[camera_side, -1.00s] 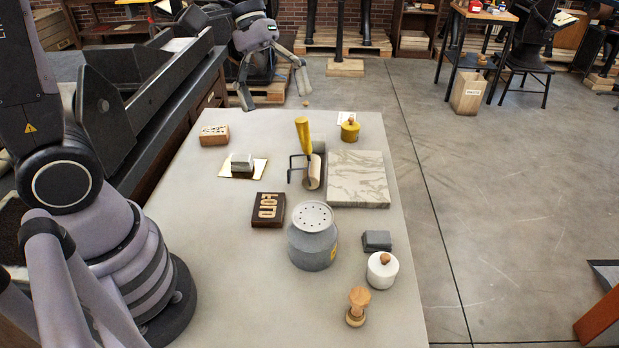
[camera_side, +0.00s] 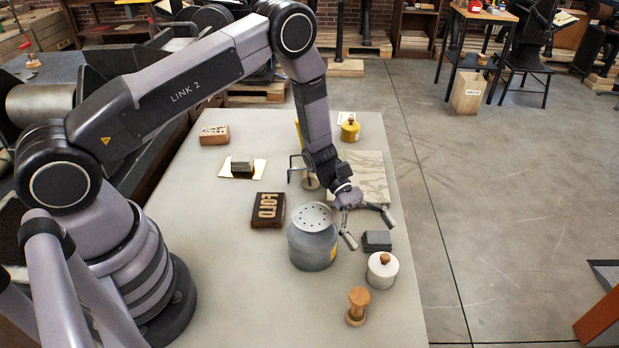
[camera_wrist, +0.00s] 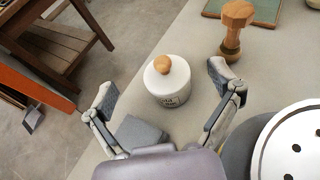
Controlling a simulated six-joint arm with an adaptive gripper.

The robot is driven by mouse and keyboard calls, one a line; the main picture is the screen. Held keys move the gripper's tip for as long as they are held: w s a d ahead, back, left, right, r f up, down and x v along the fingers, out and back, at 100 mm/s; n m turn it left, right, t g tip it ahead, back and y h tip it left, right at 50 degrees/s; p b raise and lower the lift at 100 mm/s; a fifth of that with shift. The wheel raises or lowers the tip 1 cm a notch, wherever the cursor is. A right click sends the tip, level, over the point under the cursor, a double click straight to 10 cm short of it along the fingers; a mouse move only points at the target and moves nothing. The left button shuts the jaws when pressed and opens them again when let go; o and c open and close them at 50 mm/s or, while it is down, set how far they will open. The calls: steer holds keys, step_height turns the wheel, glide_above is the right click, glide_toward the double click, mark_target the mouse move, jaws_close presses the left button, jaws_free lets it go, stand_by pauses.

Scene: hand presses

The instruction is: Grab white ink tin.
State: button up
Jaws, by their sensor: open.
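The white ink tin (camera_side: 382,272) is a short white cylinder with a round wooden knob on its lid. It stands upright near the right edge of the table. In the wrist view the white tin (camera_wrist: 170,88) lies ahead of my gripper, between the lines of the two fingers, with part of a dark label showing. My gripper (camera_side: 370,230) is open and empty, above the table and behind the tin, tilted toward it. In the wrist view my gripper (camera_wrist: 163,88) has its fingers spread wide, apart from the tin.
A dark grey block (camera_side: 377,240) sits just behind the tin, under my fingers. A large grey can with a perforated top (camera_side: 313,240) stands left of it. A wooden-handled stamp (camera_side: 357,306) stands in front. A marbled slab (camera_side: 365,170) lies behind. The table's right edge is close.

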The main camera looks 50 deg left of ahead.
mark_target(379, 257)
step_height(379, 257, down, 3)
steer(key=shift+r, duration=0.2)
steer(key=x, duration=0.5)
steer(key=shift+f, duration=0.35)
steer(key=shift+c, duration=0.2)
steer(key=c, duration=1.3)
